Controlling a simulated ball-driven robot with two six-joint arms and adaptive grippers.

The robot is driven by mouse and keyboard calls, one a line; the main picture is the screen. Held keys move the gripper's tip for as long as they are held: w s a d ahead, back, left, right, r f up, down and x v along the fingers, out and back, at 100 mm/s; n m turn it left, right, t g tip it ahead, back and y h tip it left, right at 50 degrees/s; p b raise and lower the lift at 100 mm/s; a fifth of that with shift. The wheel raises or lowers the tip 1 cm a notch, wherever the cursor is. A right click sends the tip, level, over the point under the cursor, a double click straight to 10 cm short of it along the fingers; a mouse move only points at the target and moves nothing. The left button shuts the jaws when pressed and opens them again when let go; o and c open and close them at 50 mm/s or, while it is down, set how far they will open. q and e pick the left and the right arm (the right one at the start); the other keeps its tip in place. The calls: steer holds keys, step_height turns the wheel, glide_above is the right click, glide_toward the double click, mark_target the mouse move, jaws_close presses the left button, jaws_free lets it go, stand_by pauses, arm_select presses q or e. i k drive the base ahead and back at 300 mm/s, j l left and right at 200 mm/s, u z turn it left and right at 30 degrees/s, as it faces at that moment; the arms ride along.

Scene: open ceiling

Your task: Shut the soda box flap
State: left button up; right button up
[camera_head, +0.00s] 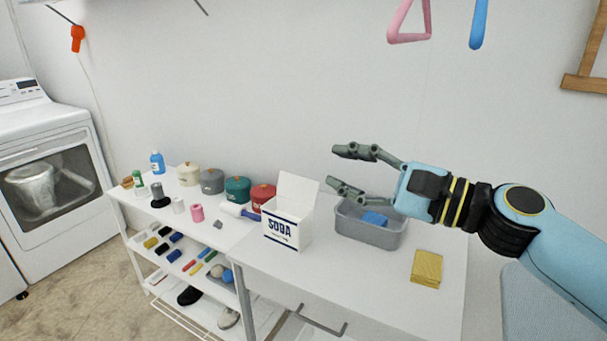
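The white soda box (287,228) with dark "SODA" lettering stands upright on the white table, near the picture's middle. Its flap (297,193) stands up, open, at the box's top. My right gripper (333,165) is open and empty, up and to the right of the box, its two fingers pointing left toward the flap. A gap shows between the fingers and the flap. My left gripper is not in view.
A grey bin (370,229) with a blue item stands right of the box. A yellow sponge-like block (426,268) lies further right. Several lidded pots, including a red one (263,196), stand to the left. The table front (330,285) is clear.

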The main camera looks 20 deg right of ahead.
mark_target(301, 191)
steer(key=i+l, duration=0.3)
steer(key=i, duration=0.15)
steer(key=i+l, duration=0.35)
steer(key=i, duration=0.1)
